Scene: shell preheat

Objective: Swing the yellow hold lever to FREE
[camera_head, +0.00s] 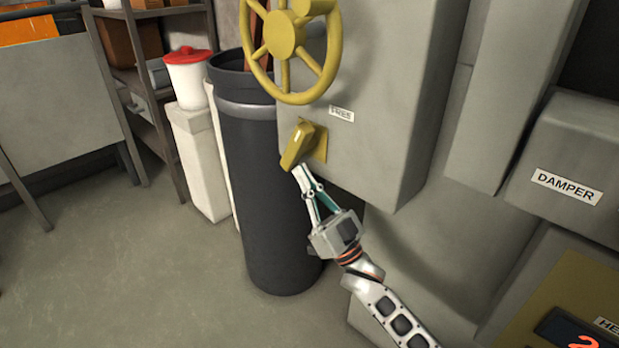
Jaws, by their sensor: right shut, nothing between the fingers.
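The yellow hold lever (297,146) sits on a yellow plate on the grey cabinet (385,140), below the handwheel. It slants down to the left. A small label reading FREE (341,113) is above and to the right of it. My right gripper (299,170) is shut and empty, with its fingertips right at the lever's lower end. I cannot tell whether they touch. My left gripper is not in view.
A yellow handwheel (285,36) stands out above the lever. A dark cylindrical bin (258,190) stands close on the left. A DAMPER box (570,185) is at the right. Shelves and a red-lidded container (188,75) are behind; the floor at lower left is clear.

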